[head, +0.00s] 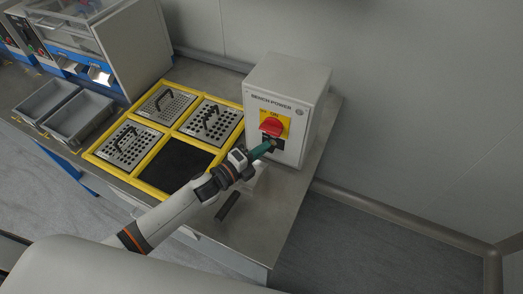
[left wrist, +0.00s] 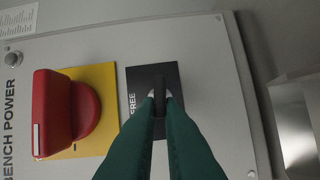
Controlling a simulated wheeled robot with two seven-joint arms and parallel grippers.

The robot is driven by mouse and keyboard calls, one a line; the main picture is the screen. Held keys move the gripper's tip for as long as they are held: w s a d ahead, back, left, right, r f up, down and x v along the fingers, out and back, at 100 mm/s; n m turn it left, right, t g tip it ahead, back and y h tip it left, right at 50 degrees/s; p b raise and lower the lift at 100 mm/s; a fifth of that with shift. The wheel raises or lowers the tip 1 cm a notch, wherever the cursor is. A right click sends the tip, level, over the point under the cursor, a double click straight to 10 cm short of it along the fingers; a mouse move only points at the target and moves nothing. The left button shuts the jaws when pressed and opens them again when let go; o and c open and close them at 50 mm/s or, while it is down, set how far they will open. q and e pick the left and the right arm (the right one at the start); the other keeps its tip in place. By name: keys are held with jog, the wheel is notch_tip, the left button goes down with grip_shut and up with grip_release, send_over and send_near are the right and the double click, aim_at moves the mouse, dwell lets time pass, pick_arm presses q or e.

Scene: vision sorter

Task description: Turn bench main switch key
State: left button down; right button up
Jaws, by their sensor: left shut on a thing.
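The bench power box (head: 293,82) is a pale cabinet standing on the bench. Its front carries a red rotary switch (head: 272,126) on a yellow plate; the red switch (left wrist: 62,112) also shows large in the left wrist view. Beside it is a black plate (left wrist: 143,78) with the word FREE partly visible. A dark key (left wrist: 160,98) stands out from this plate. My left gripper (head: 268,146) has green fingers and is shut on the key at the plate. The fingers hide part of the key and of the plate's lettering. My right gripper is not in view.
A yellow frame (head: 150,188) on the bench holds perforated plates with black handles and one plain black square (head: 169,166). A dark bar (head: 228,206) lies near the bench front. Grey bins (head: 78,117) and a machine stand at the left. A wall rises behind the box.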

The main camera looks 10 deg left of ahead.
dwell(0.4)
pick_arm(q)
jog(key=c, duration=1.6)
grip_release()
jog(key=shift+o, duration=0.2)
jog(key=b+v, duration=0.1)
jog(key=v, duration=1.1)
jog(key=shift+o, duration=0.2)
jog(key=shift+f, duration=0.1)
